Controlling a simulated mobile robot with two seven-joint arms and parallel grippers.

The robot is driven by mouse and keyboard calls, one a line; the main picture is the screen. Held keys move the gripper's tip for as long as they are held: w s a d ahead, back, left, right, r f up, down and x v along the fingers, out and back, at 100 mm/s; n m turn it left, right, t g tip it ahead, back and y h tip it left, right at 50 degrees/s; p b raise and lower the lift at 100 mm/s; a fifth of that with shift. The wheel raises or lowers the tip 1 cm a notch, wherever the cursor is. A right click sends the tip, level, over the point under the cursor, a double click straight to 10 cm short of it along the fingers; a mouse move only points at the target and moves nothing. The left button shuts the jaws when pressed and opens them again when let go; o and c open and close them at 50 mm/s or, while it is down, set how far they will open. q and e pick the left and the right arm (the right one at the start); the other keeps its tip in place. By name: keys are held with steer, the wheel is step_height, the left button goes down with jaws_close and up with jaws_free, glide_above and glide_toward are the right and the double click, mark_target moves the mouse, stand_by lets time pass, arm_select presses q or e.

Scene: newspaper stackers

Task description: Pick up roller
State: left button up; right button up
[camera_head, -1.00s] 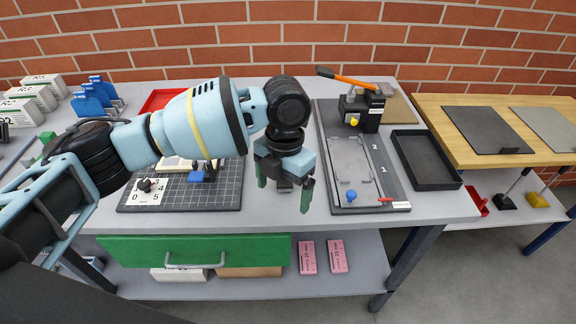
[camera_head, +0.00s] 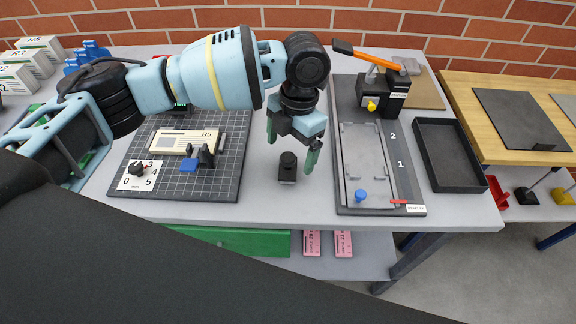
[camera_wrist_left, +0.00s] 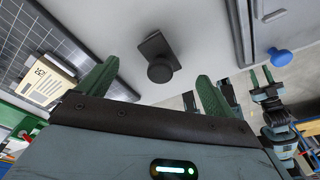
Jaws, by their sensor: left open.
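A small black block with a round knob (camera_head: 288,166) stands on the grey table between the gridded board and the clamp tray; it may be the roller, but I cannot tell for sure. My left gripper (camera_head: 292,150) is open and empty, its green fingers apart, above and near this block. In the left wrist view the block (camera_wrist_left: 155,45) lies beyond the gap between the open fingers (camera_wrist_left: 155,85), apart from them. My right gripper (camera_wrist_left: 262,78) shows small in the left wrist view, green fingers apart, with nothing seen between them. It is outside the head view.
A gridded board (camera_head: 225,175) with a labelled R5 block (camera_head: 185,142) lies left. A metal tray (camera_head: 368,150) with a blue knob and an orange-handled black device (camera_head: 385,95) is right, beside an empty black tray (camera_head: 450,178). Table is bare around the block.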

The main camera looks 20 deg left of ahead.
mark_target(289, 155)
arm_select(q)
steer(key=shift+s+a+f+p, duration=0.1)
steer(key=shift+s+f+p, duration=0.1)
steer(key=shift+f, duration=1.05)
steer(key=shift+s+a+f+p, duration=0.1)
steer(key=shift+s+f+p, duration=0.05)
steer(key=shift+f, duration=1.1)
steer(key=c, duration=1.2)
steer(key=shift+r, duration=0.1)
